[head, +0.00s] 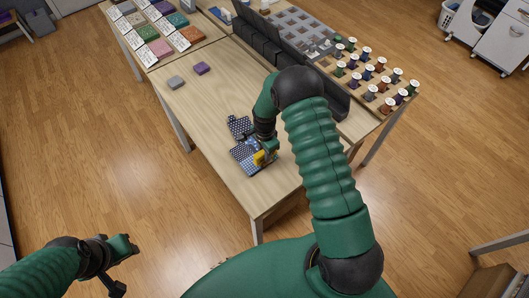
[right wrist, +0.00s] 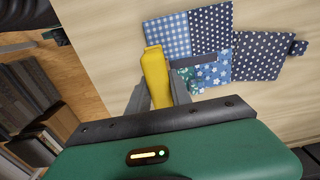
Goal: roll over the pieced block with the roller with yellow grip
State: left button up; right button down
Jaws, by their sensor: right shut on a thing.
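The pieced block (head: 243,158) lies on the light wooden table, near its front edge. In the right wrist view the block (right wrist: 210,32) shows blue gingham, navy dotted, blue floral and green patches. My right gripper (head: 265,154) is low over the block and shut on the yellow grip of the roller (head: 259,158). In the right wrist view the yellow grip (right wrist: 155,78) stands between the fingers at the block's edge. A grey bar, perhaps the roller's head, lies over the patches; its contact with them is unclear. My left gripper (head: 122,262) is open and empty, away from the table.
A grey block (head: 176,82) and a purple block (head: 202,68) lie farther back on the table (head: 200,110). Dark bins (head: 262,40) and a rack of thread spools (head: 375,75) line the right side. Folded fabrics (head: 155,30) lie at the back left.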

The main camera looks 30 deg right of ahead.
jog(key=shift+f, duration=0.1)
dwell(0.4)
jog(key=shift+w+a+f+b, duration=0.1)
jog(key=shift+w+b, duration=0.35)
jog(key=shift+w, duration=0.15)
jog(key=shift+w+a, duration=0.1)
jog(key=shift+w, duration=0.35)
jog(key=shift+w+b, duration=0.75)
jog(key=shift+w, duration=0.35)
